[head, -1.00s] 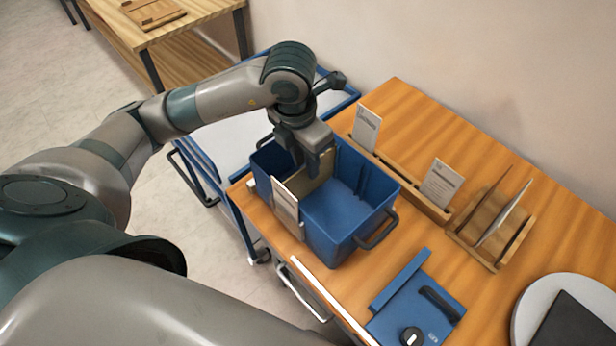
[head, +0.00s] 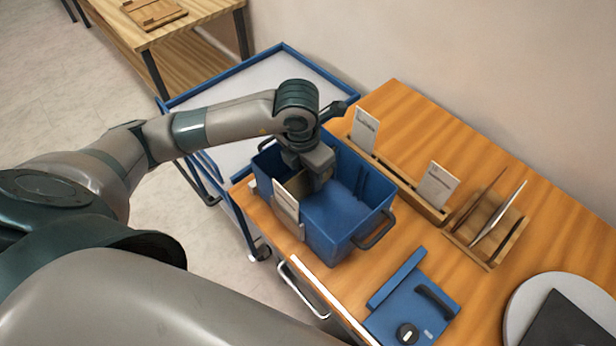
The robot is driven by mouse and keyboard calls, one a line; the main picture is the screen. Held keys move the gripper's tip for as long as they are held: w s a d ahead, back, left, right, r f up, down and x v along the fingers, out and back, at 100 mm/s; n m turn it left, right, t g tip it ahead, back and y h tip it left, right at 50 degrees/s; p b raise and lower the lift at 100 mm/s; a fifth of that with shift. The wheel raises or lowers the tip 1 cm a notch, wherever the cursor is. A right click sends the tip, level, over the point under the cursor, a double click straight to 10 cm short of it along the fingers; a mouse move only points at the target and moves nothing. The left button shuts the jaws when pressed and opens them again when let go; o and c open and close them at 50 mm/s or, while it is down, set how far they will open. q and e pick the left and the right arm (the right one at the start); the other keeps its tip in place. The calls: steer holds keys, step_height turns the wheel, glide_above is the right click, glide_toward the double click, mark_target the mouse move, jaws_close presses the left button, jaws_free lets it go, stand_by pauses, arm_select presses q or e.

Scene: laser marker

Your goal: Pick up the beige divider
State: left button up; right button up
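The beige divider (head: 294,183) stands in the blue bin (head: 337,212) on the wooden table, partly hidden behind a white label card on the bin's near side and by my gripper. My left gripper (head: 320,183) points down inside the bin, at the right, far end of the divider. Its fingertips are small and partly hidden, so I cannot tell whether they are apart or closed on the divider. My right gripper is not in view.
A wooden rack with white cards (head: 436,186) lies behind the bin. A slotted wooden holder (head: 487,225) is to the right. A blue device (head: 412,303) and a round grey plate (head: 520,300) are nearer. A blue trolley (head: 258,90) stands behind the arm.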

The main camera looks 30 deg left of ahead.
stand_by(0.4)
arm_select(q)
jaws_close()
steer(key=shift+r, duration=0.45)
step_height(320, 180, up, 17)
steer(key=b, duration=0.3)
stand_by(0.3)
stand_by(0.4)
